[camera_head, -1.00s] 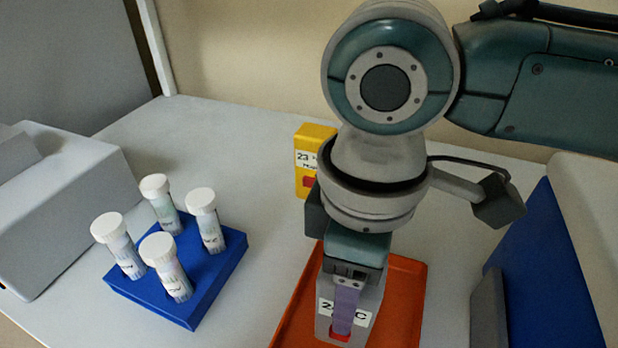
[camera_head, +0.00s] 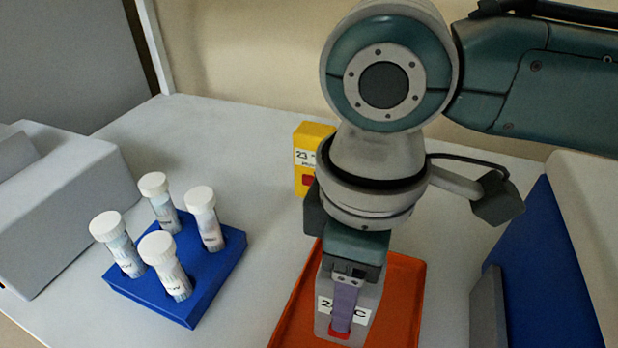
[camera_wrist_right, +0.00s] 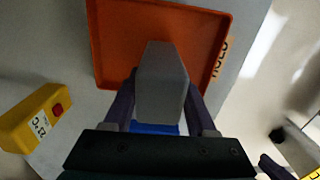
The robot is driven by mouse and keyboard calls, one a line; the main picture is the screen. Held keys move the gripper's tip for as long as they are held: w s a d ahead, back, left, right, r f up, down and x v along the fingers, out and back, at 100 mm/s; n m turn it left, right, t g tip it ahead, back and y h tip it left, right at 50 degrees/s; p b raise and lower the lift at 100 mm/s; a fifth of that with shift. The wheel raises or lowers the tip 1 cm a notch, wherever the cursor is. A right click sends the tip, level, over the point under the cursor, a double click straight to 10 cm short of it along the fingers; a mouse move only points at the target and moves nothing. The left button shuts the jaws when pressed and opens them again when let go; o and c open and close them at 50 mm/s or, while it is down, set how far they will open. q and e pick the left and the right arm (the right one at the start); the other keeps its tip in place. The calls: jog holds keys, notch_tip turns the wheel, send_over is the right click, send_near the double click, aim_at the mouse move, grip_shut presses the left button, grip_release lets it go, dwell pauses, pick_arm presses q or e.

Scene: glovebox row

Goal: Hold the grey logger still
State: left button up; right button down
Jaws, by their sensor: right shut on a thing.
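The grey logger (camera_head: 364,302) stands in the orange tray (camera_head: 405,300) in the head view, with a white label and a red patch on its front. My right gripper (camera_head: 345,305) comes down over it from above and is shut on it, one purple-grey finger showing across its front. In the right wrist view the grey logger (camera_wrist_right: 162,75) sits between the two fingers of my right gripper (camera_wrist_right: 162,100), over the orange tray (camera_wrist_right: 110,40). My arm hides part of the logger and tray.
A yellow logger (camera_head: 306,182) stands behind the tray and shows at left in the wrist view (camera_wrist_right: 35,115). A blue rack (camera_head: 205,285) with several white-capped tubes stands left. A grey box (camera_head: 60,215) is at far left, a blue panel (camera_head: 550,280) at right.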

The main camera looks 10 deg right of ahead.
pick_arm(q)
jog(key=shift+d, duration=0.1)
grip_shut()
dwell(1.2)
